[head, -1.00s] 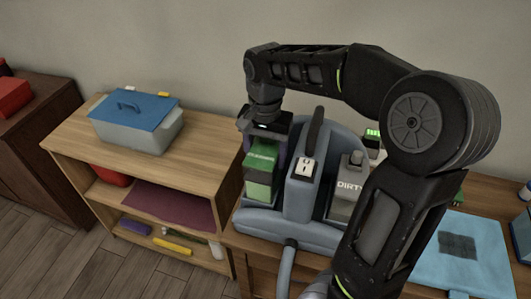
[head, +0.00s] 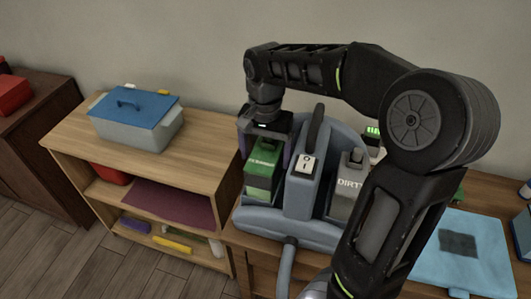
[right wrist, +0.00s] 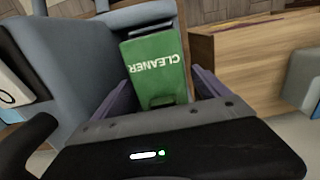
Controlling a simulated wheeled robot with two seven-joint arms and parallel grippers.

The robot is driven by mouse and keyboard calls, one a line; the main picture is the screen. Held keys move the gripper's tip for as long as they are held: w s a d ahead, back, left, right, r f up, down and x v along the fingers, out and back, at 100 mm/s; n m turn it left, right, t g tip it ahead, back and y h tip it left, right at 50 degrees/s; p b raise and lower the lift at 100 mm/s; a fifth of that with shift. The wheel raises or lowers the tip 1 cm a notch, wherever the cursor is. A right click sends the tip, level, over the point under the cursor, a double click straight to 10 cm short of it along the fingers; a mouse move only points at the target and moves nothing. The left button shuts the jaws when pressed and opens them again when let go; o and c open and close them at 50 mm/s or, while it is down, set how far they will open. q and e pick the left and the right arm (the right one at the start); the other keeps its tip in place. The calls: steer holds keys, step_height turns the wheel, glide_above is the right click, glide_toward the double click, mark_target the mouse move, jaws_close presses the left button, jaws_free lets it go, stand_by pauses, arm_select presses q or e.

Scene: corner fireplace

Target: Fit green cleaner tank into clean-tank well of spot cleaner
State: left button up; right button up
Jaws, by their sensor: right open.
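The green cleaner tank (head: 263,170) sits upright in the left well of the blue-grey spot cleaner (head: 282,228). The tank's lower part shows below my right gripper. My right gripper (head: 264,138) is over the tank, pointing down, with its fingers apart at either side of the tank's top. In the right wrist view the tank (right wrist: 158,66), lettered CLEANER, shows between the two purple fingers, with gaps beside it. Whether the tank is fully seated cannot be told. The grey dirty tank (head: 347,185) stands in the right side of the machine. My left gripper is not in view.
A wooden shelf unit (head: 70,140) stands at the left with a blue-lidded bin (head: 135,120) on top. The machine's upright handle (head: 316,128) stands close beside my right gripper.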

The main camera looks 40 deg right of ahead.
steer(key=shift+r, duration=0.45)
step_height(320, 180, up, 8)
steer(key=shift+r, duration=0.1)
step_height(320, 180, up, 4)
steer(key=p, duration=0.5)
